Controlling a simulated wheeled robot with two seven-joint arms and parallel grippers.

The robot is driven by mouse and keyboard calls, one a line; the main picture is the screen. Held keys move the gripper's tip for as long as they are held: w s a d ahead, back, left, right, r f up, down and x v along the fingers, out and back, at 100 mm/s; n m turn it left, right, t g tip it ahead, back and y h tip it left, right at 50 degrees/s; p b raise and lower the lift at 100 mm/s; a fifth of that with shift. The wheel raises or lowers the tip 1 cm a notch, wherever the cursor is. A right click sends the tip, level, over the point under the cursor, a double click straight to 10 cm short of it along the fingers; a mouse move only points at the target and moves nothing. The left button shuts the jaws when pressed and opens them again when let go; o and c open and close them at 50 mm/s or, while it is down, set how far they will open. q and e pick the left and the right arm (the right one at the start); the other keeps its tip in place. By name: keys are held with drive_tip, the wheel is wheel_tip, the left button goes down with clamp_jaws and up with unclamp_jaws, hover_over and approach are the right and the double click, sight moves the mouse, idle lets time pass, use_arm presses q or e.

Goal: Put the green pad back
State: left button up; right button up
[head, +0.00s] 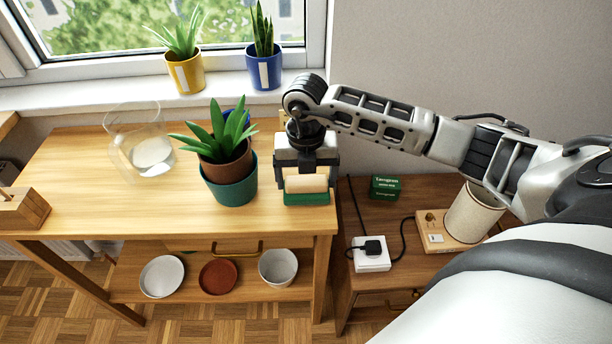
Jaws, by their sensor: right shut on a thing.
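A green pad (306,199) shows at the right front of the wooden table, below a cream block (306,184). My right gripper (306,178) comes down from above with its dark fingers on both sides of the cream block and is shut on it. The green pad sits directly under this block; I cannot tell whether the two are one piece, or whether the pad touches the table top. The gripper body hides what is behind. My left gripper is not in view.
A plant in a brown pot inside a teal pot (230,185) stands close left of the gripper. A clear container (150,150) is farther left. A lower side table at right holds a green box (385,188), a white socket box (371,254) and a lamp (470,215).

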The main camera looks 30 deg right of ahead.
drive_tip(key=shift+f, duration=0.6)
drive_tip(key=o, duration=0.8)
drive_tip(key=shift+r, duration=0.1)
wheel_tip(320, 180, up, 12)
drive_tip(key=b, duration=0.1)
drive_tip(key=shift+r, duration=0.2)
